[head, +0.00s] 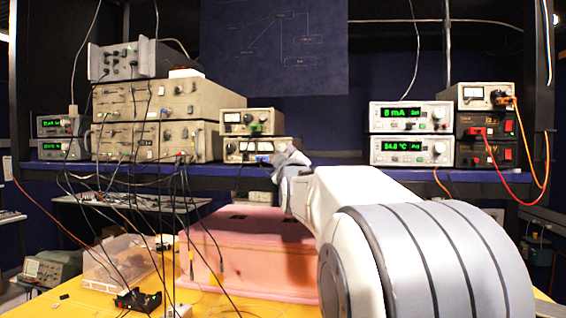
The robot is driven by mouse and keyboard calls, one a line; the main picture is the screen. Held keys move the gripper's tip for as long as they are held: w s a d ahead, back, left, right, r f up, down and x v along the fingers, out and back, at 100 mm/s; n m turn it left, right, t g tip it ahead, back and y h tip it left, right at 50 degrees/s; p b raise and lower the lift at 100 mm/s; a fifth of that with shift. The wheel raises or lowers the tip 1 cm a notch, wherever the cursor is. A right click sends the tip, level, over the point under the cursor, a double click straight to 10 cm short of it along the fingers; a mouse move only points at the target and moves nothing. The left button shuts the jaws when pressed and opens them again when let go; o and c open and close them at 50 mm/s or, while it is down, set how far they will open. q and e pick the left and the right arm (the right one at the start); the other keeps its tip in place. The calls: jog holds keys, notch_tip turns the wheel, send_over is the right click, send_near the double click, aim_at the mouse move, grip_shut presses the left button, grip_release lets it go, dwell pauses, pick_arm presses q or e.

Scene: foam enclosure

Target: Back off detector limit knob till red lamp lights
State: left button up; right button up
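My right arm comes in from the right and reaches across to the shelf. Its gripper (284,158) is at the right end of the lower metered unit (239,157), in front of its panel. The gripper is small and seen from behind, so I cannot tell whether its fingers are open, shut or touching a knob. A similar metered unit (251,121) sits on top. I cannot read which unit is the detector. The limit knob cannot be made out, and I see no lamp clearly lit red. My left gripper is not in view.
A pink foam box (247,249) stands on the yellow table (75,292) below the shelf (345,175). Loose cables hang at the left, by a clear plastic box (117,264). Two green-display units (411,117) and (411,151) stand at the right.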

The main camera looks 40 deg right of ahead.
pick_arm(q)
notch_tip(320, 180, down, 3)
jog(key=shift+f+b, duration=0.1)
jog(key=shift+b, duration=1)
pick_arm(e)
jog(key=v, duration=0.5)
jog(key=shift+s+a+f, duration=0.15)
jog(key=shift+s, duration=0.1)
